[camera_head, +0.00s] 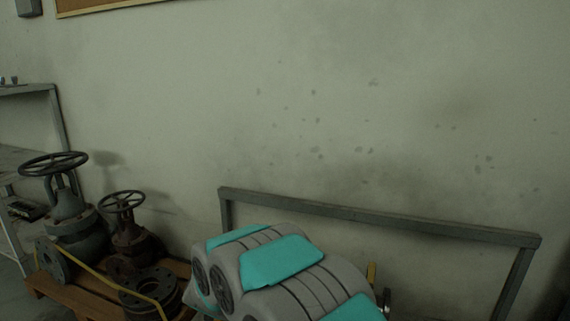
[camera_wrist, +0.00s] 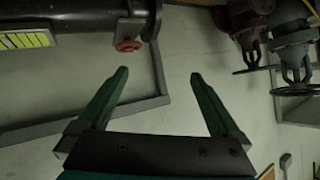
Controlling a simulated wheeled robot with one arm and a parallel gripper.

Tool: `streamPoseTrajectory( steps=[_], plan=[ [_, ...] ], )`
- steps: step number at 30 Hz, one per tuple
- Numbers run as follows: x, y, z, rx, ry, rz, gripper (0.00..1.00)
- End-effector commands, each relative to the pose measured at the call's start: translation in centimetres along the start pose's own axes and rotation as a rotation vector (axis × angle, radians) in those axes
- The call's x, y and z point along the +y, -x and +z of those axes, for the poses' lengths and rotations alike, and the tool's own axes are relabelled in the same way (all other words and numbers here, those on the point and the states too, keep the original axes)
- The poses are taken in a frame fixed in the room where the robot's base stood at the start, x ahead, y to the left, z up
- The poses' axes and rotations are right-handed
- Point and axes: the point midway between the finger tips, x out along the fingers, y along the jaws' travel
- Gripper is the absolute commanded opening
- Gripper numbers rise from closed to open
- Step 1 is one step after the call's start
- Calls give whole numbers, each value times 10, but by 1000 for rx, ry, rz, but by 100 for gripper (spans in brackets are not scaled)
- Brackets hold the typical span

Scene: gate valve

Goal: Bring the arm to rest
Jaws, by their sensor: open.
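My gripper (camera_wrist: 158,74) shows in the wrist view with its two green fingers spread apart and nothing between them. My arm, grey with teal panels, is folded across the lower middle of the head view; the gripper itself cannot be made out there. In the wrist view a dark pipe (camera_wrist: 85,22) with a yellow label and a small red part (camera_wrist: 128,45) lies beyond the left finger, apart from it as far as I can tell.
A large handwheel valve (camera_head: 66,210) and a smaller one (camera_head: 128,235) stand on a wooden pallet (camera_head: 50,290) at the left. A grey metal frame (camera_head: 380,217) stands before the wall. A shelf (camera_head: 25,90) is at far left.

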Motion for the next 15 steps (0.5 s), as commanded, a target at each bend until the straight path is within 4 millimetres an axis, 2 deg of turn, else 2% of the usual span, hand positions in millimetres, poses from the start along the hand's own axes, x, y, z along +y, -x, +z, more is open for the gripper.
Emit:
streamPoseTrajectory(
  steps=[1, 5, 11, 15],
  plan=[
    [6, 15, -13, -35, -5, -18, 100],
    [18, 52, -23, -153, 3, -68, 100],
    [53, 122, -24, -343, 32, -102, 100],
    [85, 179, -15, -479, 58, -97, 100]
  ],
)
